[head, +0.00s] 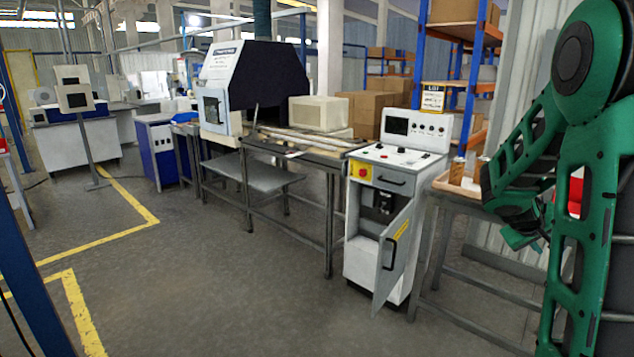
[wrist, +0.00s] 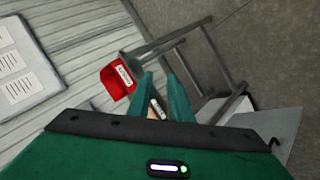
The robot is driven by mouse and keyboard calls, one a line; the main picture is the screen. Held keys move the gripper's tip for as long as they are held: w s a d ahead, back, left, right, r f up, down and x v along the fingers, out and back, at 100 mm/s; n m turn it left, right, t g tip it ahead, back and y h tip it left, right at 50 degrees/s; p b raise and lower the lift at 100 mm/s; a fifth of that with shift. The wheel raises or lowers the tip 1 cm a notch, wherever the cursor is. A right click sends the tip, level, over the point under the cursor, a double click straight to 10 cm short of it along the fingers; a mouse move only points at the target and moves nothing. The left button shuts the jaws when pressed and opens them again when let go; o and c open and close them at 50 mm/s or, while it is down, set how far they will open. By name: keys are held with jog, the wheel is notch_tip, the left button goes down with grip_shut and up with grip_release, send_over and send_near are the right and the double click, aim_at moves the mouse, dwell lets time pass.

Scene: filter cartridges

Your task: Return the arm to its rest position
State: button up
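My green arm fills the right side of the head view, folded, with my gripper (head: 522,238) low beside the small side table. In the wrist view my gripper (wrist: 160,82) has its two green fingers apart, with nothing clearly held between them. A white cabinet (head: 366,215) with a control panel stands left of the arm, its front door (head: 397,250) open. Dark parts show inside it. A brown cylinder (head: 457,171), perhaps a cartridge, stands upright on a tray (head: 440,184) on the side table, with a pale one partly hidden behind my arm.
A red container (wrist: 114,82) with a white label shows beyond the fingers in the wrist view. A long metal workbench (head: 290,150) stands left of the cabinet. Shelving with cardboard boxes (head: 372,112) is behind. The floor (head: 200,270) at the front left is clear.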

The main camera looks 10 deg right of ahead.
jog(key=s+a+f+m+g+y, duration=0.1)
jog(key=s+a+y, duration=0.4)
jog(key=s+a, duration=0.7)
jog(key=s+a+m+g+y, duration=0.1)
jog(key=s+a+y, duration=0.4)
jog(key=s+a, duration=0.6)
jog(key=a+m, duration=0.1)
jog(key=a, duration=0.5)
jog(key=shift+s+a+f+m+g, duration=0.3)
jog(key=shift+s+a+f+m, duration=0.05)
jog(key=shift+s+f+m, duration=0.05)
jog(key=shift+w+f, duration=0.25)
jog(key=shift+w, duration=0.35)
